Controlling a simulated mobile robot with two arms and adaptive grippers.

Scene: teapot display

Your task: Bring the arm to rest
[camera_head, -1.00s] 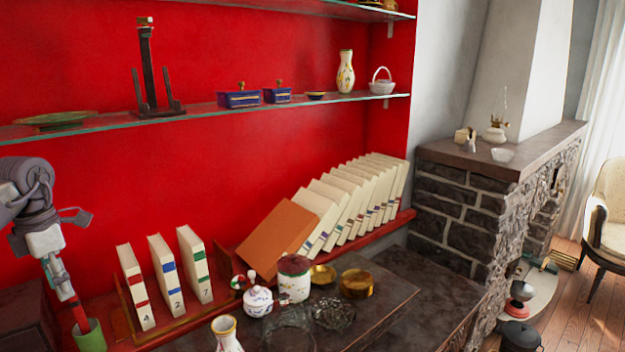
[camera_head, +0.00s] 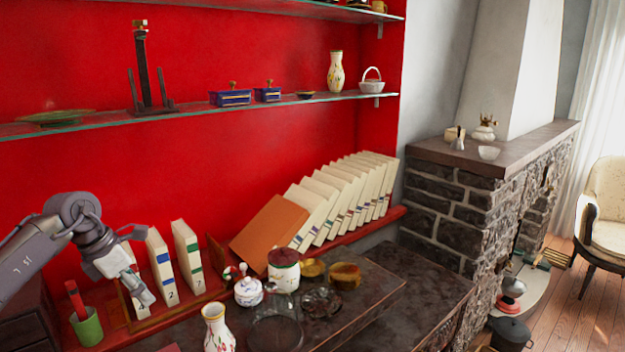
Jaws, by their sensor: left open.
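My left arm comes in from the left edge. My left gripper (camera_head: 146,296) is open and empty. It points down in front of the numbered books at the left end of the lower red shelf. My right gripper is not in view.
A white teapot (camera_head: 248,291), a red-lidded jar (camera_head: 284,274), a flowered vase (camera_head: 217,330) and glass dishes crowd the dark cabinet top (camera_head: 371,302). An orange book (camera_head: 268,234) leans against a row of pale books. A glass shelf (camera_head: 200,111) runs above.

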